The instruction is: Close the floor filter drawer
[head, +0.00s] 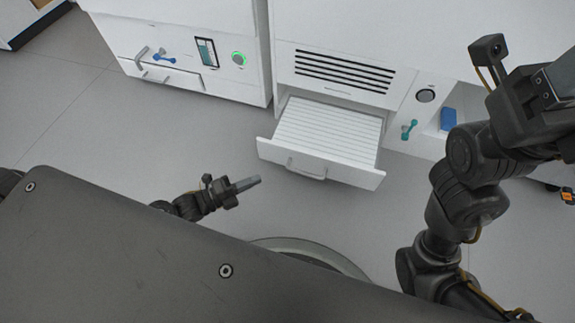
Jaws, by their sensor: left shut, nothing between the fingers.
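The floor filter drawer (325,140) is white with a ribbed filter surface. It is pulled out from the base of the white cabinet, below a dark slotted vent. Its front panel (345,178) carries a pale bar handle (306,170). My left gripper (247,184) is shut and empty, low over the floor, to the left of the drawer front and apart from it. My right arm rises at the right of the picture. Its dark wrist is large and near the camera, and its fingertips are not in view.
A second white cabinet (190,45) with a green-ringed button (238,58) stands at the left. A teal lever (409,130) and a blue block (448,119) are right of the drawer. Grey floor (80,120) is clear in front of the cabinets.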

